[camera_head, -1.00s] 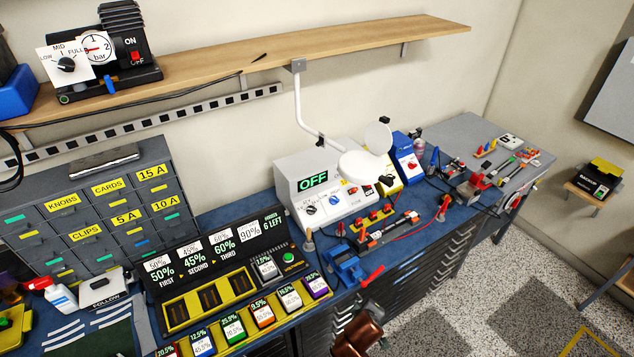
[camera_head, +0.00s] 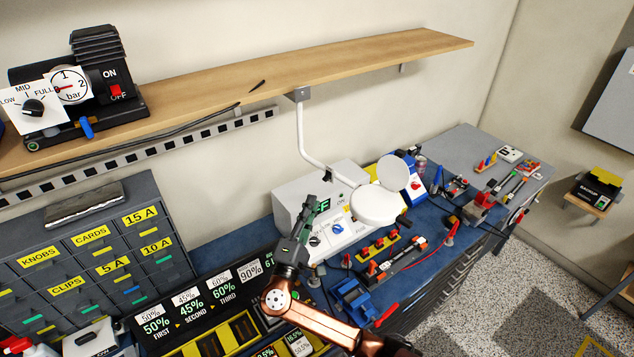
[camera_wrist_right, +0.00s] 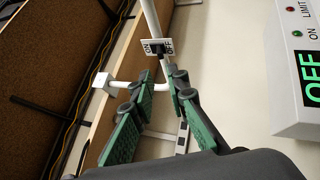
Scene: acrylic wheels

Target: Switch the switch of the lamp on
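The white lamp arm (camera_head: 302,128) hangs from a bracket under the shelf and ends near a round white head (camera_head: 377,206). In the right wrist view a small white switch plate (camera_wrist_right: 152,47), marked ON and OFF, sits on a white pole. A black lever stands at its middle; its set position is unclear. My right gripper (camera_head: 311,207) stands in front of the grey box, left of the lamp head. In the wrist view my right gripper (camera_wrist_right: 164,88) is open and empty, its green-padded fingers below the plate, apart from it. My left gripper is out of view.
The grey control box (camera_head: 292,190) with a partly hidden display stands behind my gripper. A wooden shelf (camera_head: 210,108) runs above. Drawers (camera_head: 90,250) stand left. Tools and red-handled parts crowd the bench right of my arm.

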